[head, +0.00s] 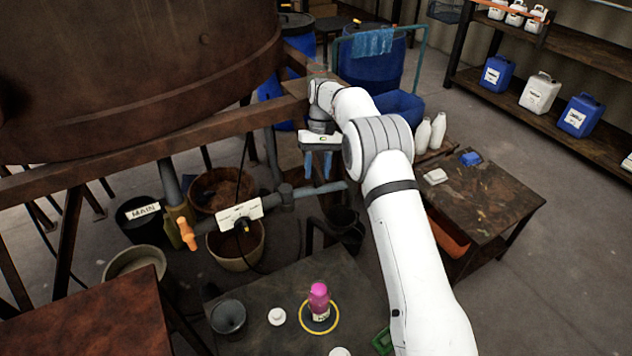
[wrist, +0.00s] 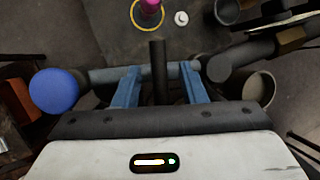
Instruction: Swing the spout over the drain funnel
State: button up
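The spout (head: 318,190) is a grey horizontal pipe running right from a pipe joint (head: 287,196) below the rusty vat (head: 130,70). It crosses the wrist view behind the fingers (wrist: 108,76), and a round blue shape (wrist: 55,92) shows at its left end there. A dark upright rod (wrist: 158,65) stands at the pipe. My gripper (head: 318,165) is just above the pipe, its blue fingers open on either side of the rod (wrist: 160,88), with gaps showing. A dark vessel (head: 343,222), possibly the drain funnel, stands below the spout's right end; its shape is unclear.
An orange handle (head: 187,233) and a "MAIN" label (head: 143,210) are left of the joint. Buckets (head: 235,250) stand beneath. A near table holds a pink bottle (head: 318,298) in a yellow ring and a dark cup (head: 228,316). A brown table (head: 490,205) is at right.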

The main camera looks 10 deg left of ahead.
jog(key=shift+v, duration=1.65)
jog(key=shift+c, duration=0.6)
jog(key=shift+s+d+f, duration=0.1)
jog(key=shift+d+f, duration=0.05)
jog(key=shift+c, duration=0.7)
jog(key=s+d+f+m+y, duration=0.1)
jog(key=s+d+m+g+y+b, duration=0.1)
jog(key=d+y, duration=0.1)
jog(key=s+d+f+m+g+y+b, duration=0.1)
jog(key=shift+s+d+f+m, duration=0.15)
jog(key=shift+s+f+m, duration=0.15)
grip_shut()
jog(key=s+d+f+m+t+y+b, duration=0.2)
jog(key=d+f+m+t+y+b, duration=0.1)
jog(key=d+m+t, duration=0.5)
jog(key=s+d+f+m+t+y+b, duration=0.25)
jog(key=d+m+t, duration=0.2)
jog(key=m, duration=0.55)
jog(key=s+d+f+m+t+y+b, duration=0.15)
jog(key=d+m+t+y+b, duration=0.25)
jog(key=d+m+t, duration=0.4)
jog(key=w+a+m+g+p, duration=0.1)
jog(key=w+a+g+p, duration=0.1)
jog(key=w+a, duration=0.7)
jog(key=shift+a+f+m, duration=0.3)
jog(key=shift+a+f, duration=0.15)
jog(key=shift+a, duration=0.65)
